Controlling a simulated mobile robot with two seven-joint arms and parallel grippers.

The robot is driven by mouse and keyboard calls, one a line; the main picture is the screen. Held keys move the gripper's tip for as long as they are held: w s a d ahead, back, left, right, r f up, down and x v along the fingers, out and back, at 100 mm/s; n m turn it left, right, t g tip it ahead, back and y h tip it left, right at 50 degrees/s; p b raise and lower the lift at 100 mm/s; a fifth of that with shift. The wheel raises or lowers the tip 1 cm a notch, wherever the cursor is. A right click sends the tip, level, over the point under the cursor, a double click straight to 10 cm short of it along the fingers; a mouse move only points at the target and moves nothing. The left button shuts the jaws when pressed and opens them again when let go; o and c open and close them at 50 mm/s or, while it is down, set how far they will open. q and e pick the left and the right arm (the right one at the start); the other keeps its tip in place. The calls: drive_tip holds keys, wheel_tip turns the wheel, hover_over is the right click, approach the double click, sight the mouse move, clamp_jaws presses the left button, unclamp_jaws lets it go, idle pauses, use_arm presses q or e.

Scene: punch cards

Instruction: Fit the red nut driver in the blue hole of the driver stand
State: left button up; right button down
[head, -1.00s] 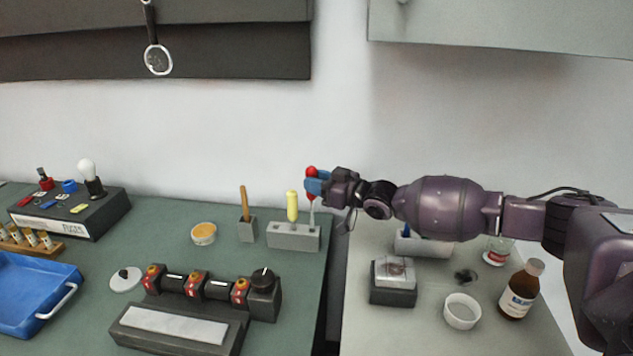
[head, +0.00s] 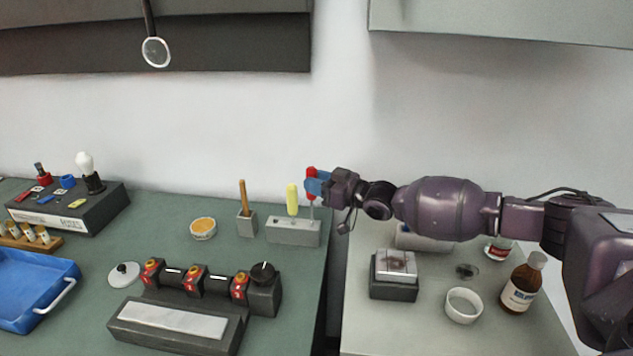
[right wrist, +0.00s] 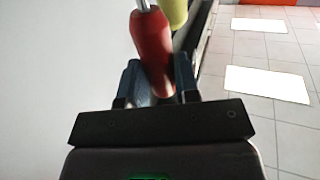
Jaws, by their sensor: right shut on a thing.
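The red nut driver (head: 311,171) is upright above the right end of the grey driver stand (head: 292,237). My right gripper (head: 317,184) is shut on its red handle, with blue fingers around it. In the right wrist view the red handle (right wrist: 150,45) sits between the two fingers (right wrist: 158,82), with its metal shaft running out of the top of the picture. The shaft's lower end meets the stand's top in the head view; I cannot tell whether it is inside a hole. The blue hole cannot be made out. My left gripper is not in view.
A yellow-handled driver (head: 292,198) stands in the stand just left of the red one. A small grey holder (head: 246,229) and an orange-topped dish (head: 203,228) are further left. A gap separates the green bench from the right table, which carries a brown bottle (head: 521,284).

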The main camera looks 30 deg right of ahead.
drive_tip(key=shift+f+b, duration=0.45)
drive_tip(key=shift+f, duration=0.65)
idle(0.5)
drive_tip(key=shift+f+b, duration=0.3)
drive_tip(key=shift+f, duration=0.55)
drive_tip(key=shift+f+b, duration=0.2)
drive_tip(key=shift+b, duration=0.15)
drive_tip(key=shift+f, duration=0.4)
